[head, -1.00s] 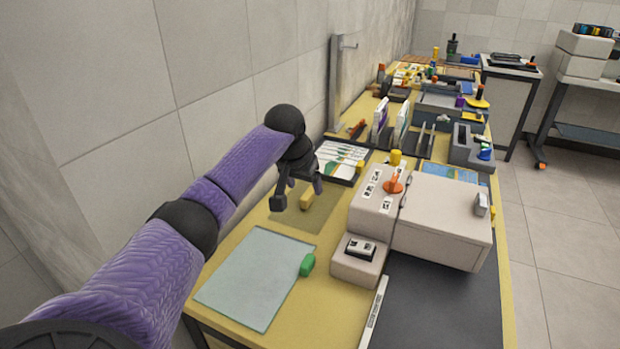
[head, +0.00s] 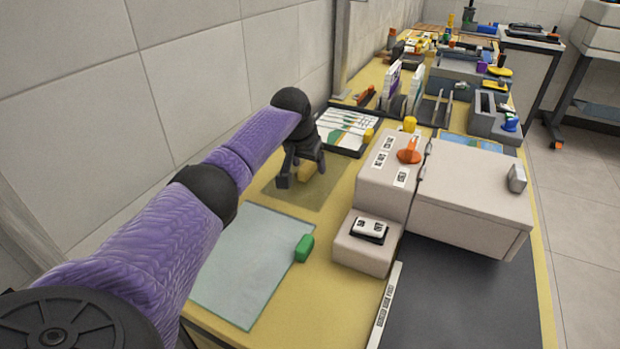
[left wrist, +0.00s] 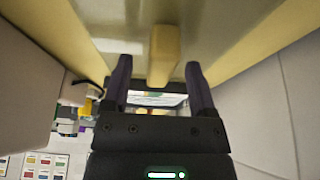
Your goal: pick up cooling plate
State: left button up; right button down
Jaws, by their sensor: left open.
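A flat, olive-tinted see-through plate (head: 325,192) with a yellow block handle (head: 304,173) lies on the yellow table near the wall. A pale blue-grey plate (head: 240,255) with a green handle (head: 304,248) lies nearer me. I cannot tell from looks alone which is the cooling plate. My left gripper (head: 302,176) is open, over the olive-tinted plate at its yellow handle. In the left wrist view the yellow handle (left wrist: 164,52) lies ahead, between the lines of the two open fingers (left wrist: 158,84), not gripped. My right gripper is not in view.
A beige copier-like unit (head: 470,190) with an orange knob (head: 409,152) stands to the right. A black-rimmed tray (head: 345,132) sits just behind the left gripper. A wall runs close along the left. Several tools and holders crowd the far table.

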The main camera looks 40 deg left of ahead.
aim_at(308, 163)
pick_arm(q)
jog(key=shift+c, duration=0.6)
jog(key=c, duration=0.7)
grip_shut()
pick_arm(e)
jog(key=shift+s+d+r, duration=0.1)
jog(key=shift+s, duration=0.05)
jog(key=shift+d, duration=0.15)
